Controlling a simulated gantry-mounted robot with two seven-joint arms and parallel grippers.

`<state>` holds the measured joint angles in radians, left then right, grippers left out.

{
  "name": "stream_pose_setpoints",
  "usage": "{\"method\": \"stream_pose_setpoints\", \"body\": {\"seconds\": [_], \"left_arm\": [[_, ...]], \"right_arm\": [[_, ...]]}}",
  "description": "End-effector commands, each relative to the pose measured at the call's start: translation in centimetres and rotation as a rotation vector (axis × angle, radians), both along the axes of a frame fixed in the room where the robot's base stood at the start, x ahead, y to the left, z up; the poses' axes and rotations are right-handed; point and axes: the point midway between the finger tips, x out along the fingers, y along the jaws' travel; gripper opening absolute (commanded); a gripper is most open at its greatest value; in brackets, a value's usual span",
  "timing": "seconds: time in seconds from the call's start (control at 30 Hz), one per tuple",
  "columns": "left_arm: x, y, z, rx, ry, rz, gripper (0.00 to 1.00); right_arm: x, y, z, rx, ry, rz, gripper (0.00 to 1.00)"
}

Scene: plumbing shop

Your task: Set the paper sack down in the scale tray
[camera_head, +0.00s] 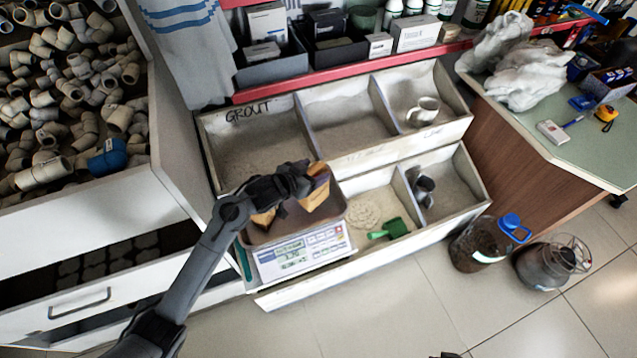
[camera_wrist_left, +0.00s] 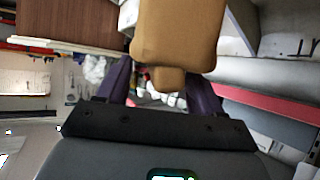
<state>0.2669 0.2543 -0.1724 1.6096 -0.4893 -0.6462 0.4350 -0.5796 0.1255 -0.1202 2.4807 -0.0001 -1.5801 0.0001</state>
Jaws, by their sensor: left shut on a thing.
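My left gripper (camera_head: 290,184) is shut on the brown paper sack (camera_head: 317,192) above the scale tray (camera_head: 335,213). The gripper hides the sack's middle in the head view, and brown parts show on both sides. In the left wrist view the sack (camera_wrist_left: 178,38) extends away from between the dark fingers. The tray is brown-grey and sits on a white scale (camera_head: 301,252) with a lit display. I cannot tell whether the sack touches the tray.
Open grout bins (camera_head: 262,145) stand behind the scale, one with a mug (camera_head: 423,111). A blue-capped jar (camera_head: 474,246) stands on the floor. Pipe fittings (camera_head: 70,90) fill the left drawer.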

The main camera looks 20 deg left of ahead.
Motion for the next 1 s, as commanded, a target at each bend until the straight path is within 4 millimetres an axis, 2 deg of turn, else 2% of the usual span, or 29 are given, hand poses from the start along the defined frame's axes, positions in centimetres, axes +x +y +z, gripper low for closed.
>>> {"method": "stream_pose_setpoints", "body": {"seconds": [0.1, 0.3, 0.53, 0.8, 1.0], "left_arm": [[1.4, 1.0, -0.7, -0.002, -0.009, 0.001, 0.00], [2.3, 1.8, -1.3, -0.003, -0.008, 0.000, 0.00], [2.4, 1.9, -2.2, -0.003, -0.008, 0.000, 0.00], [2.3, 1.9, -5.1, -0.003, -0.007, 0.000, 0.00], [2.4, 1.9, -5.3, -0.004, -0.009, 0.000, 0.00]], "right_arm": [[0.0, 0.0, -0.9, 0.000, 0.000, 0.000, 0.00], [0.0, 0.0, -1.3, 0.000, 0.000, -0.001, 0.00], [0.0, 0.1, -1.8, 0.004, 0.001, -0.003, 0.00], [0.0, 0.2, -3.5, 0.009, 0.000, -0.006, 0.00], [0.0, 0.2, -3.5, 0.009, 0.001, -0.006, 0.00]]}}
